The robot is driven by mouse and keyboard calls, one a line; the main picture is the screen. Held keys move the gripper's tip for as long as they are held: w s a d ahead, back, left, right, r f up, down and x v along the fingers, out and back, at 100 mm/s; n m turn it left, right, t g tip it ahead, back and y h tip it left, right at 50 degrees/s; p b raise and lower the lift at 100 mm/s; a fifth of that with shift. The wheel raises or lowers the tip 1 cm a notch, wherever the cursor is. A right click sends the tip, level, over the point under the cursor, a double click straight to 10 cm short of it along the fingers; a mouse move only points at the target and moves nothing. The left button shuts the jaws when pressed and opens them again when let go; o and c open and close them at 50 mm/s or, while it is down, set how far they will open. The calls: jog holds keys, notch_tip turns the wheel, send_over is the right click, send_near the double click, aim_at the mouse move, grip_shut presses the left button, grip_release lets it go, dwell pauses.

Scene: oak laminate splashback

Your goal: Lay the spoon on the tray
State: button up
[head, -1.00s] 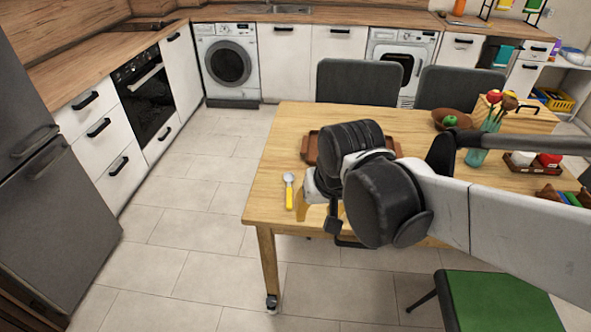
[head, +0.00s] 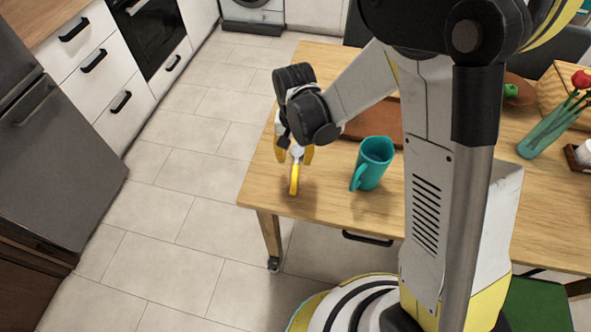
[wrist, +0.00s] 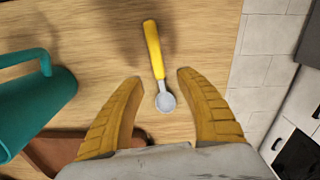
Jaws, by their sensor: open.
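The spoon, with a yellow handle (head: 294,180) and a silver bowl, lies on the wooden table near its left front corner. In the wrist view the spoon (wrist: 154,50) points away from me, its bowl between my yellow fingers. My gripper (wrist: 159,79) is open around the spoon's bowl end, with a gap on both sides. In the head view my gripper (head: 295,155) is just over the spoon and partly hides its bowl. The brown tray (head: 376,122) lies farther back on the table, partly hidden by my arm. Its edge (wrist: 65,148) shows at the wrist view's lower left.
A teal mug (head: 374,165) stands on the table right of the spoon, in front of the tray. It also shows in the wrist view (wrist: 32,105). The table's left edge is close to my gripper.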

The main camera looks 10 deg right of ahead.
aim_at(295, 170)
notch_tip(295, 170, down, 6)
jog(key=b, duration=0.3)
jog(key=shift+s, duration=0.15)
jog(key=shift+d+r, duration=0.1)
grip_shut()
